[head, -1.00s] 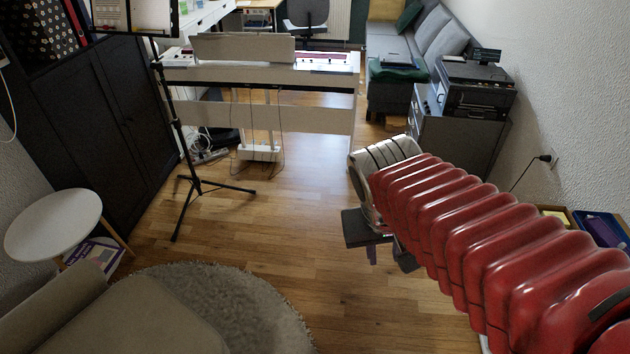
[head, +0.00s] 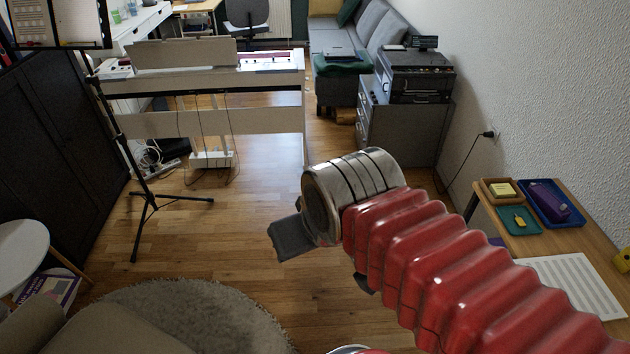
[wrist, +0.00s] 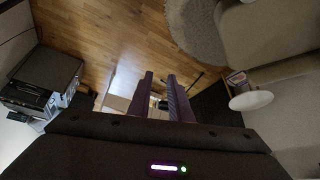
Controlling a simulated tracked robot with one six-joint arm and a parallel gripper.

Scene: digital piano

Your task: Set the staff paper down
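A white sheet with faint printed lines, which looks like staff paper (head: 572,285), lies flat on the wooden desk (head: 552,243) at the right of the head view. My gripper (head: 288,240) is out over the floor in the middle, well to the left of the desk and apart from the paper. In the wrist view my gripper's two fingers (wrist: 160,95) stand apart with nothing between them, only the room beyond. The paper does not show in the wrist view.
Several small trays, one green (head: 519,220) and one blue (head: 551,203), sit behind the paper on the desk. A printer (head: 415,75) tops a grey cabinet (head: 405,130). The digital piano (head: 215,75) and a music stand (head: 135,170) stand left. The middle floor is clear.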

